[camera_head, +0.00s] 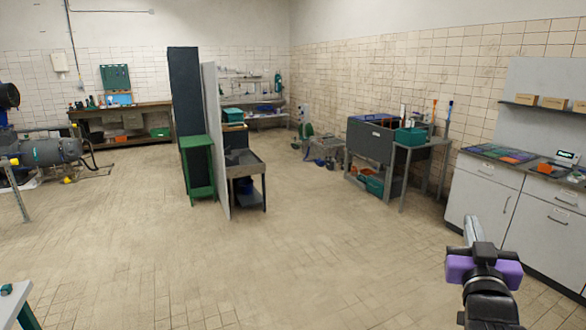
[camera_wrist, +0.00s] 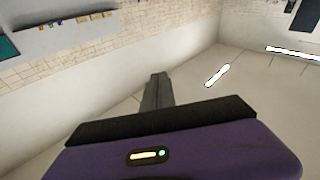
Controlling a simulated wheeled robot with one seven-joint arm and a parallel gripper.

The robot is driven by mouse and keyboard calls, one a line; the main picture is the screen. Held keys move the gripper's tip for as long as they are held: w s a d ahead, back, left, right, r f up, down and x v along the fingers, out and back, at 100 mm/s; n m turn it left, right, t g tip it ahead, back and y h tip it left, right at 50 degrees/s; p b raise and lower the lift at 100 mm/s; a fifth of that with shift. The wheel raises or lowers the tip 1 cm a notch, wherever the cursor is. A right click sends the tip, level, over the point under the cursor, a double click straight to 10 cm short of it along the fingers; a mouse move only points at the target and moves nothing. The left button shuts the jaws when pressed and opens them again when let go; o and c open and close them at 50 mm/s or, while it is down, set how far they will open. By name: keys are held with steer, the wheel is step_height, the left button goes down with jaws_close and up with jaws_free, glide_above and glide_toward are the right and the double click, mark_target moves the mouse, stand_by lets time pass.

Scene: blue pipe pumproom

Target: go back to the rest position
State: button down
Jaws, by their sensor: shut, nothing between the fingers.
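My gripper (camera_head: 470,229) shows at the lower right of the head view, with a purple body behind its grey fingers. It is raised in front of the white cabinets, and no object shows in it. In the wrist view, the fingers (camera_wrist: 157,91) are together and empty, pointing towards the wall and ceiling. The purple housing fills the bottom of that view.
White cabinets (camera_head: 483,198) stand along the right wall, close to my gripper. A grey table (camera_head: 427,158) and dark bin (camera_head: 369,139) stand farther back. A green stool (camera_head: 197,162) stands by a partition (camera_head: 214,120). The middle floor (camera_head: 300,230) is clear.

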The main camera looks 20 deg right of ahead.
steer(key=s+a+f+n+t+y+b, duration=0.1)
steer(key=s+a+f+n+t+y, duration=0.2)
steer(key=a, duration=0.4)
steer(key=s+a+f+n+t+y, duration=0.1)
steer(key=s+a+f+n+y, duration=0.1)
steer(key=a+f+n+y, duration=0.4)
steer(key=s+a+f+n+t+y+b, duration=0.1)
steer(key=s+a+n+t+y, duration=0.15)
steer(key=a, duration=0.65)
steer(key=s+a+f+m+g+y, duration=0.1)
steer(key=s+a+f+g, duration=0.1)
steer(key=s+f, duration=0.3)
steer(key=s+a+f+m+g+b, duration=0.1)
steer(key=s+a+f, duration=0.4)
steer(key=s, duration=0.5)
steer(key=s+a+f+m+g+y+b, duration=0.1)
steer(key=s+a+f+m+g, duration=0.1)
steer(key=s, duration=0.5)
step_height(320, 180, down, 3)
steer(key=shift+s+a+f+g+y, duration=0.2)
steer(key=shift+s+a+g+y, duration=0.2)
steer(key=shift+a, duration=0.75)
